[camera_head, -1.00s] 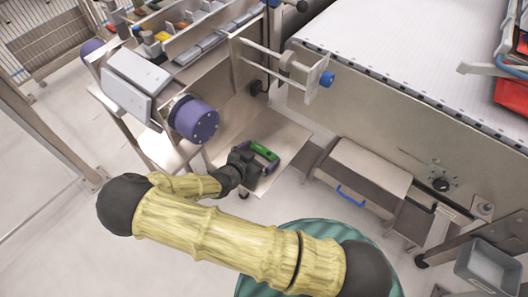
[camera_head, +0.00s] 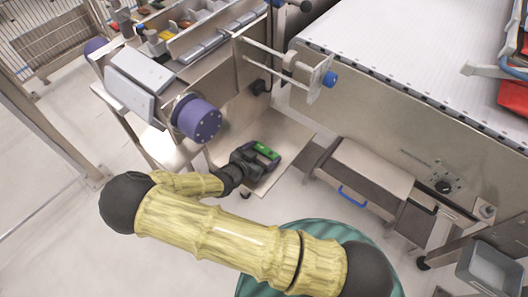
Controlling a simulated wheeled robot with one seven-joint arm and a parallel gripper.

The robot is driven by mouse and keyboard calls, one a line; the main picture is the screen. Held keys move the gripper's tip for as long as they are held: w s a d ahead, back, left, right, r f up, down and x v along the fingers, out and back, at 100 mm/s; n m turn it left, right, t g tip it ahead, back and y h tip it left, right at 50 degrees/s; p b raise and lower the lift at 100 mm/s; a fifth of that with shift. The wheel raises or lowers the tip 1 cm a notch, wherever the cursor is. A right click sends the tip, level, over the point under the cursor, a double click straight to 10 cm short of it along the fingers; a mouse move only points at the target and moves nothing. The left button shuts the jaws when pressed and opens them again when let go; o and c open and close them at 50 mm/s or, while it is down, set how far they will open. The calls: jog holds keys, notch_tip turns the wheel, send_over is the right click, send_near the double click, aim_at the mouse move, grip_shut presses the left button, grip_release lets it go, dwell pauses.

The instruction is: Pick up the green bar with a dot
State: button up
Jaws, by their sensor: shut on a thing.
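The green bar (camera_head: 264,150) is small and bright green, over the metal tray (camera_head: 292,137) below the purple roller. My gripper (camera_head: 258,158) is at the bar, its dark fingers on either side of it, and it is shut on the bar. My arm reaches in from the lower right, with yellow links. Whether the bar still touches the tray cannot be told. The dot is too small to make out.
A purple cylinder (camera_head: 197,119) on a metal machine stands just above left of my gripper. A wide white conveyor (camera_head: 400,50) is at the upper right. A metal box with a blue handle (camera_head: 352,196) is to the right. Open floor lies at the left.

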jog(key=shift+s+d+r, duration=0.1)
jog(key=shift+d+r, duration=0.05)
jog(key=shift+r, duration=0.25)
jog(key=r, duration=0.3)
jog(key=r+p, duration=0.1)
jog(key=r, duration=0.2)
jog(key=shift+s+d+r, duration=0.15)
jog(key=shift+d+r, duration=0.05)
jog(key=shift+r, duration=0.05)
jog(key=s+d+p, duration=0.8)
jog(key=s+d, duration=0.3)
jog(key=d, duration=0.4)
jog(key=shift+s+f+p, duration=0.15)
jog(key=shift+s+p, duration=0.25)
